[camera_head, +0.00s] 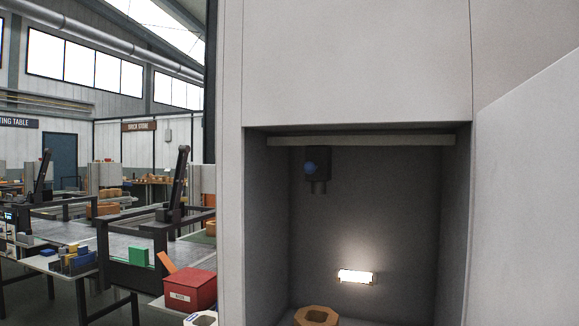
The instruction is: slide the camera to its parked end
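A small dark unit that looks like the camera (318,184) hangs under a pale rail (360,140) at the top of an open grey cabinet bay. It sits left of the bay's middle, near the left wall. A round blue knob (310,168) is on its front, and two short stubs point down from it. A tan octagonal ring-shaped piece (317,317) stands at the bottom of the bay, cut by the lower frame edge. Neither of my grippers is in view.
A lit lamp (357,277) glows low on the bay's back wall. A pale door panel (530,210) stands open at the right.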

